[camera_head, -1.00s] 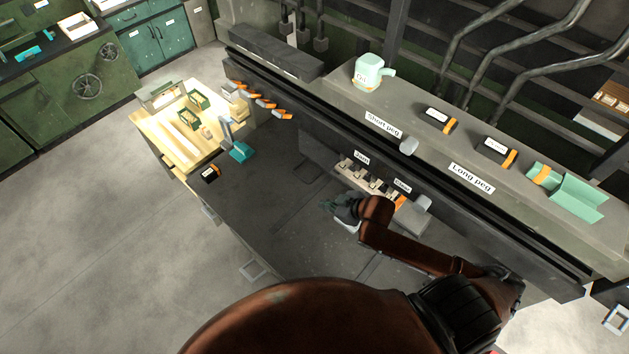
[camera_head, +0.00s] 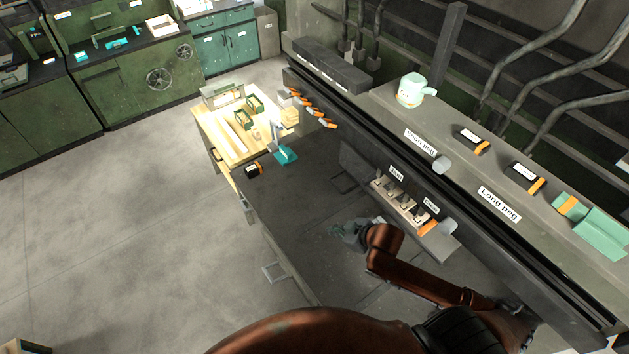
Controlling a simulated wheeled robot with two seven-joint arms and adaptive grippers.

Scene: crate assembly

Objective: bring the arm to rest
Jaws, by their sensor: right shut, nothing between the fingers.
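My right gripper (camera_head: 340,231) is at the end of my brown right arm (camera_head: 388,248), which comes in from the lower right. The gripper is small in the view, shut and empty. It hangs over the dark workbench (camera_head: 290,215), left of and below the rack of small parts (camera_head: 402,203). I see a gap between the gripper and the rack. My left gripper is not in view.
A wooden tray table (camera_head: 222,142) with small green crates stands at the bench's far left end. The bench's middle is clear.

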